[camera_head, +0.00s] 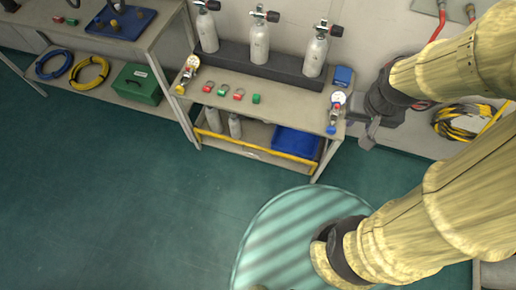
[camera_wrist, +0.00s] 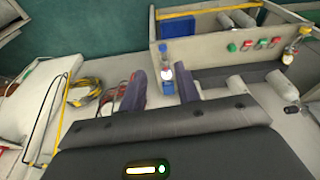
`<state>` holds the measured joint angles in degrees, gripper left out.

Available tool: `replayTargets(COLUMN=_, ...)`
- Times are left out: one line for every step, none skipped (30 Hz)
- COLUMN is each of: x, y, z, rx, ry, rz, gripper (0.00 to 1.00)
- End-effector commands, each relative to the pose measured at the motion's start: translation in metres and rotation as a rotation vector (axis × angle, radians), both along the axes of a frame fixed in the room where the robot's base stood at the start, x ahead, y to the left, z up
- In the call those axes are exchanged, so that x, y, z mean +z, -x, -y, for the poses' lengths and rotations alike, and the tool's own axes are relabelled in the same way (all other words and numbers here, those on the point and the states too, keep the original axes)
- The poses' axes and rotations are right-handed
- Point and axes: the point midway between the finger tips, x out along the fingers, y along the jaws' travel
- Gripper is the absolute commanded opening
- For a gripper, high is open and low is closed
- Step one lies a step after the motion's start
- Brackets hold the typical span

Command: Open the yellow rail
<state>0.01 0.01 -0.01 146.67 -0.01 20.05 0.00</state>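The yellow rail (camera_head: 255,149) is a thin bar across the front of the lower shelf of the grey bench, running between its front legs. A thin yellow strip at the top of the wrist view (camera_wrist: 210,9) looks like the same rail. My gripper (camera_head: 369,136) is dark and partly seen beside the bench's right end, to the right of the rail and apart from it. In the wrist view its two fingers (camera_wrist: 161,84) stand apart with nothing held between them.
The bench top (camera_head: 270,98) holds red and green knobs and two gauges. Grey cylinders (camera_head: 260,42) stand behind. A blue bin (camera_head: 297,142) sits on the lower shelf behind the rail. Coiled yellow hose (camera_head: 458,122) hangs at right. The green floor (camera_head: 130,200) in front is clear.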

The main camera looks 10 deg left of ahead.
Motion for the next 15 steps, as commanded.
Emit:
replayTargets(x=0.0, y=0.0, z=0.0, rx=0.0, ry=0.0, rz=0.0, gripper=0.33)
replayTargets(x=0.0, y=0.0, z=0.0, rx=0.0, ry=0.0, rz=0.0, gripper=0.33)
replayTargets(x=0.0, y=0.0, z=0.0, rx=0.0, ry=0.0, rz=0.0, gripper=0.33)
replayTargets(x=0.0, y=0.0, z=0.0, rx=0.0, ry=0.0, rz=0.0, gripper=0.33)
replayTargets(x=0.0, y=0.0, z=0.0, rx=0.0, ry=0.0, rz=0.0, gripper=0.33)
replayTargets(x=0.0, y=0.0, z=0.0, rx=0.0, ry=0.0, rz=0.0, gripper=0.33)
replayTargets(x=0.0, y=0.0, z=0.0, rx=0.0, ry=0.0, rz=0.0, gripper=0.33)
replayTargets(x=0.0, y=0.0, z=0.0, rx=0.0, ry=0.0, rz=0.0, gripper=0.33)
replayTargets(x=-0.001, y=0.0, z=0.0, rx=0.002, ry=0.0, rz=0.001, gripper=0.33)
replayTargets(x=-0.003, y=-0.001, z=0.0, rx=0.005, ry=0.001, rz=0.002, gripper=0.33)
replayTargets(x=-0.005, y=-0.002, z=-0.001, rx=0.011, ry=0.003, rz=0.004, gripper=0.33)
replayTargets(x=-0.011, y=-0.004, z=-0.001, rx=0.022, ry=0.005, rz=0.008, gripper=0.33)
replayTargets(x=-0.016, y=-0.006, z=-0.001, rx=0.034, ry=0.009, rz=0.012, gripper=0.33)
replayTargets(x=-0.022, y=-0.01, z=-0.002, rx=0.049, ry=0.013, rz=0.019, gripper=0.33)
replayTargets(x=-0.033, y=-0.014, z=-0.002, rx=0.074, ry=0.019, rz=0.028, gripper=0.33)
